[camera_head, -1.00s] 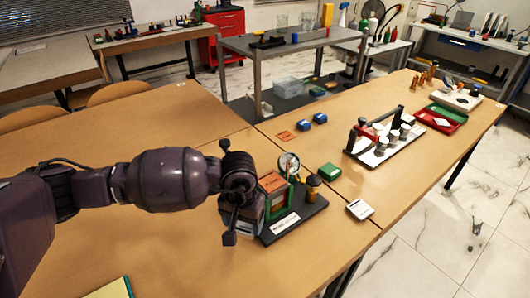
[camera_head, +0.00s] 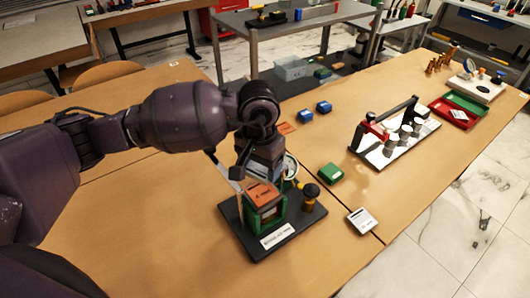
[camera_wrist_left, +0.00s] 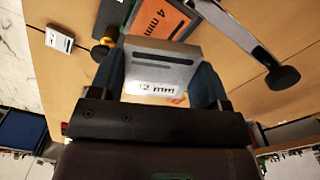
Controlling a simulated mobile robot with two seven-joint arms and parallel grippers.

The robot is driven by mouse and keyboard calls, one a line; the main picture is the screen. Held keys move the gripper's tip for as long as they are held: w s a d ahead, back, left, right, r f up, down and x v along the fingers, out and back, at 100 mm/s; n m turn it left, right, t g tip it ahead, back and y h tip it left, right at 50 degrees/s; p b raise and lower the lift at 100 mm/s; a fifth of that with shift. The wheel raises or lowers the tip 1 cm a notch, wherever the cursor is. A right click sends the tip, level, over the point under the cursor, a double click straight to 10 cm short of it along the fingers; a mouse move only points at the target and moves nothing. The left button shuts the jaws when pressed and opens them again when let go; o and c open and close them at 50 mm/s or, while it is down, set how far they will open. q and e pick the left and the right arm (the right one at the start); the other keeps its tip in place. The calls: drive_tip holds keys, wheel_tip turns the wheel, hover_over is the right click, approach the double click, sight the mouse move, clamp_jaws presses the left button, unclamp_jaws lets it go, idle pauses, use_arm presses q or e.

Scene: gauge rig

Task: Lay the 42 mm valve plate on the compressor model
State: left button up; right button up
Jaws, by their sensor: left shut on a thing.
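My left gripper (camera_head: 262,170) hangs over the far side of the compressor model. In the left wrist view it (camera_wrist_left: 165,85) is shut on a grey plate (camera_wrist_left: 160,62) with a dark slot and a white label; "2 mm" is readable and the label's left part is unclear. The head view barely shows this plate. The compressor model (camera_head: 262,238) has a dark base, a green frame, and an orange top piece (camera_head: 262,194); the wrist view shows this piece (camera_wrist_left: 158,18) marked "4 mm", just beyond the held plate. Contact between them cannot be told. My right gripper is not in view.
A metal lever with a black knob (camera_wrist_left: 282,77) lies close to the held plate. A round gauge (camera_head: 290,167) and a black-topped post (camera_head: 310,192) stand by the model. A green block (camera_head: 330,173) and a white tag (camera_head: 362,220) lie to the right. The front table is clear.

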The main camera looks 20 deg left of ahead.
sight(260, 194)
use_arm(q)
drive_tip(key=shift+s+f, duration=0.1)
drive_tip(key=shift+f, duration=0.05)
drive_tip(key=shift+s+f+b, duration=0.2)
drive_tip(key=shift+f+b, duration=0.2)
drive_tip(key=shift+f, duration=0.75)
wheel_tip(260, 194, down, 2)
drive_tip(key=shift+f+b, duration=0.15)
drive_tip(key=shift+b, duration=0.2)
drive_tip(key=shift+w+f, duration=0.1)
drive_tip(key=shift+f, duration=0.75)
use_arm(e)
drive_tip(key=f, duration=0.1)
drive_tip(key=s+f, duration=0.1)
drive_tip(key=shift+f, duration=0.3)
